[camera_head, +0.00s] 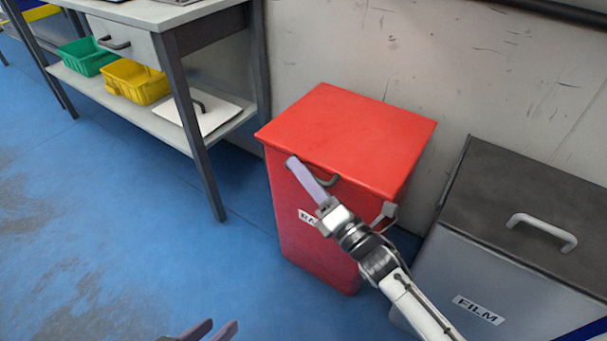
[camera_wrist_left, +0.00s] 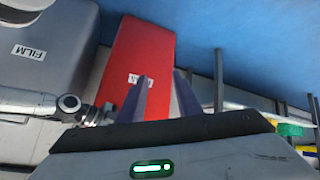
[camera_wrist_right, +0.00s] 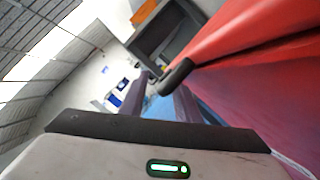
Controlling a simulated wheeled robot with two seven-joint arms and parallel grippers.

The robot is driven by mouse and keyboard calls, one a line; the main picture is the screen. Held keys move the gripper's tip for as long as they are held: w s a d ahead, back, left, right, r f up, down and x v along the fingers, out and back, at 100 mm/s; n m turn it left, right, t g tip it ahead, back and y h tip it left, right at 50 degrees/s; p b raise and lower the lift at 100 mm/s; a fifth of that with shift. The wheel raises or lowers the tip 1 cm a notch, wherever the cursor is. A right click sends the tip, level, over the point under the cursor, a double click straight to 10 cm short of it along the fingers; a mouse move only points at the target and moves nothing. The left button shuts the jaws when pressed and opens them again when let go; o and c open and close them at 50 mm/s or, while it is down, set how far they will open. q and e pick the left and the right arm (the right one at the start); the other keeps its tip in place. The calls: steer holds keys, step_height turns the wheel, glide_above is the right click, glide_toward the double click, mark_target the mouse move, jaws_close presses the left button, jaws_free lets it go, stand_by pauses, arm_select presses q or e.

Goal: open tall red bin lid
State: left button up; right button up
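The tall red bin (camera_head: 300,235) stands against the wall, and its red lid (camera_head: 345,135) lies shut on top. A small dark handle (camera_head: 328,181) sits at the lid's front edge. My right gripper (camera_head: 298,170) is at the front of the lid, beside the handle. In the right wrist view the handle (camera_wrist_right: 177,76) shows at the tips of the parted fingers; I cannot tell whether they touch it. My left gripper (camera_head: 212,328) is open and empty, low at the bottom edge. The left wrist view shows the red bin (camera_wrist_left: 140,60) beyond its fingers.
A grey bin labelled FILM (camera_head: 500,270) with a dark lid stands close on the right. A bench (camera_head: 185,15) stands at the left, with green (camera_head: 85,56) and yellow (camera_head: 135,80) crates on its shelf. The blue floor at front left is clear.

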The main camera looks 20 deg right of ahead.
jaws_close()
steer(key=shift+r, duration=0.1)
